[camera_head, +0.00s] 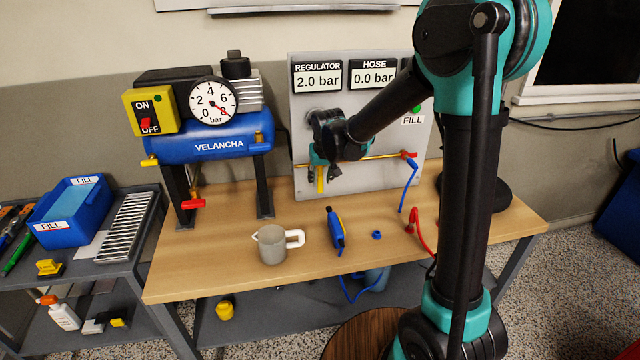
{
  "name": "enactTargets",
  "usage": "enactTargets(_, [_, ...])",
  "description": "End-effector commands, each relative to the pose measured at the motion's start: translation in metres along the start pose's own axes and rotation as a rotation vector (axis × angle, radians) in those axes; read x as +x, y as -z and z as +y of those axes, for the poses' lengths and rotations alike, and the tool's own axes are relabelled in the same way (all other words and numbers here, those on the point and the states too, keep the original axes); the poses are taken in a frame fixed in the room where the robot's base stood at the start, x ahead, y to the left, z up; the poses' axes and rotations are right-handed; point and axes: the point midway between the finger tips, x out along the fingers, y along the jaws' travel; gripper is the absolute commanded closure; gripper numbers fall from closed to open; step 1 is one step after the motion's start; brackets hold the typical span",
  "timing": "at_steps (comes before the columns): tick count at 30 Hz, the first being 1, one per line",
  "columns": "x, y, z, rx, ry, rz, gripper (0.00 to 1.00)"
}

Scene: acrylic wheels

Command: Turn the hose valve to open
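A grey panel (367,184) stands at the back of the bench, with a regulator display (318,77) reading 2.0 bar and a hose display (373,77) reading 0.0 bar. A brass pipe (383,156) crosses its lower part and ends at a red fitting (409,155), where a blue hose (408,188) hangs. My gripper (321,175) is in front of the pipe's left part. A yellow lever-like part (320,185) shows between or just behind its fingertips; I cannot tell whether they touch it. The hose valve is not clearly identifiable; my gripper hides part of the pipe.
A blue compressor (210,143) with a gauge stands at the back left, its red-handled valve (193,204) low in front. A red hose (420,232) lies at right.

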Motion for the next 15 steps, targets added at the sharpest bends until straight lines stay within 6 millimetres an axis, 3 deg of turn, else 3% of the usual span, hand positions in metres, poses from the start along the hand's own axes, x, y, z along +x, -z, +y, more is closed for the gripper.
enactTargets(6, [0.024,0.0,0.0,0.0,0.0,0.0,0.62])
enactTargets(15, [0.032,0.0,0.0,0.0,0.0,0.0,0.62])
